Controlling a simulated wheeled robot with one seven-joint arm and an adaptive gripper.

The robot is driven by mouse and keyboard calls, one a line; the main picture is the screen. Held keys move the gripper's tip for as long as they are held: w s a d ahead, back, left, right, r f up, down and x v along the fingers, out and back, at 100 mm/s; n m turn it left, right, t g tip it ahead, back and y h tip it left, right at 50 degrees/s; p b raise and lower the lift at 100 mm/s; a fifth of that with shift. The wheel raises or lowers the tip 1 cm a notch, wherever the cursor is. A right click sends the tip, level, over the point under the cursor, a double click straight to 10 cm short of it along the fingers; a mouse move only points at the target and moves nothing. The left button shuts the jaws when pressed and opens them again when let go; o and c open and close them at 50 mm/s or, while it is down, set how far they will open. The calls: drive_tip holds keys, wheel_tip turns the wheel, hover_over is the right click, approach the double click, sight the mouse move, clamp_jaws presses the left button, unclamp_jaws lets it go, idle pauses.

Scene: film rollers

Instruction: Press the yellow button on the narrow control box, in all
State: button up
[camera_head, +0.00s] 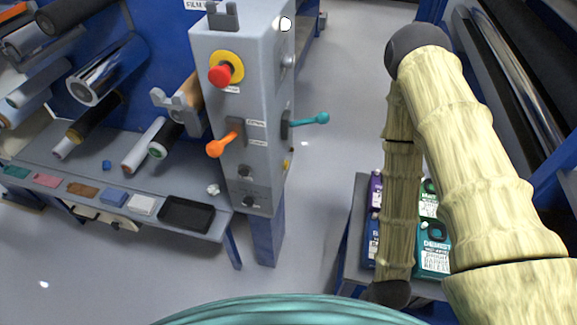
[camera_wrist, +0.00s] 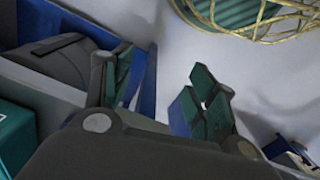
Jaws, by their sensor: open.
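The narrow grey control box (camera_head: 236,120) stands upright on a blue post left of centre in the head view. A small yellow spot (camera_head: 286,164), which looks like the yellow button, sits low on its right side face and is seen edge-on. The front bears a red knob on a yellow ring (camera_head: 226,70), an orange lever (camera_head: 224,143) and dark knobs. A teal lever (camera_head: 311,119) sticks out from the right side. My gripper (camera_wrist: 160,92) is open and empty in the wrist view, its fingers apart. The control box is not recognisable there, and my gripper is hidden in the head view.
A grey shelf (camera_head: 110,205) with colour samples and a black tray (camera_head: 187,213) lies left of the box, below racked rollers. A low table with teal and purple boxes (camera_head: 433,258) stands at right, behind my arm. Floor between box and table is clear.

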clamp_jaws()
idle(1.3)
